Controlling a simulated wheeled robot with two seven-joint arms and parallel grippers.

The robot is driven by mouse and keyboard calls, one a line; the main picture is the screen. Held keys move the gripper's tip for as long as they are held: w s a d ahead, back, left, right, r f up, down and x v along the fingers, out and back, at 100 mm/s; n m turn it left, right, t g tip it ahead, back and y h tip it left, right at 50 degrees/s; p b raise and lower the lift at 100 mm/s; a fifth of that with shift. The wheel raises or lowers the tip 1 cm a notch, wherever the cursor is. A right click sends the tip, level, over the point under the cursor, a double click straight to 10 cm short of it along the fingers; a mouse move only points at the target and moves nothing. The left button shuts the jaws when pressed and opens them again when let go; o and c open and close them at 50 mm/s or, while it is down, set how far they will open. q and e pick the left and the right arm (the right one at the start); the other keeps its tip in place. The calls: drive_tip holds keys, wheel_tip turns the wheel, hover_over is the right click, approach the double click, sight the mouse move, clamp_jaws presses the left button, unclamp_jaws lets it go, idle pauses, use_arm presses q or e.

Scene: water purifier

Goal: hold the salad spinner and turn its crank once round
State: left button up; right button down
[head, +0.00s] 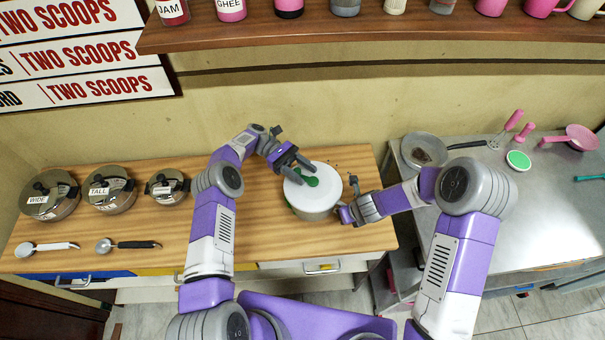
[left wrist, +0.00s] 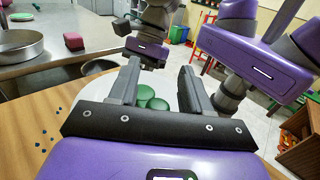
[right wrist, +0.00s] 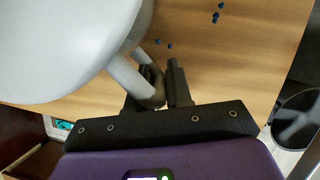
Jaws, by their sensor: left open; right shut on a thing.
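The salad spinner (head: 326,188) is a round white bowl and lid standing on the wooden counter. Its green crank (head: 304,178) is on top of the lid; it also shows in the left wrist view (left wrist: 148,98). My left gripper (head: 299,169) is open over the lid beside the crank, its two fingers on either side of the green part in the left wrist view. Contact with the crank cannot be told. My right gripper (head: 347,208) is at the spinner's right side, shut on its pale side handle (right wrist: 150,72), which shows between the fingers in the right wrist view.
Several lidded pots (head: 110,190) and two scoops (head: 130,245) sit on the counter's left. Small blue bits (right wrist: 218,12) lie on the wood near the spinner. A metal table (head: 490,220) with a pan (head: 424,152) is to the right. A shelf of jars (head: 400,38) hangs above.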

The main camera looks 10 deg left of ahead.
sight(297, 170)
use_arm(q)
wheel_tip(297, 170, up, 8)
drive_tip(key=shift+r, duration=0.2)
idle(0.3)
drive_tip(key=f+t+y, duration=0.2)
drive_tip(key=t+y, duration=0.1)
drive_tip(key=y, duration=0.2)
drive_tip(key=a+f+t+y, duration=0.1)
drive_tip(key=f+t+y, duration=0.2)
drive_tip(key=y, duration=0.2)
drive_tip(key=w+f+t+y, duration=0.1)
drive_tip(key=f+t+y, duration=0.2)
drive_tip(key=y, duration=0.2)
drive_tip(key=shift+a+f+y, duration=0.25)
drive_tip(key=shift+a+y, duration=0.05)
drive_tip(key=shift+a, duration=0.1)
drive_tip(key=shift+c, duration=0.2)
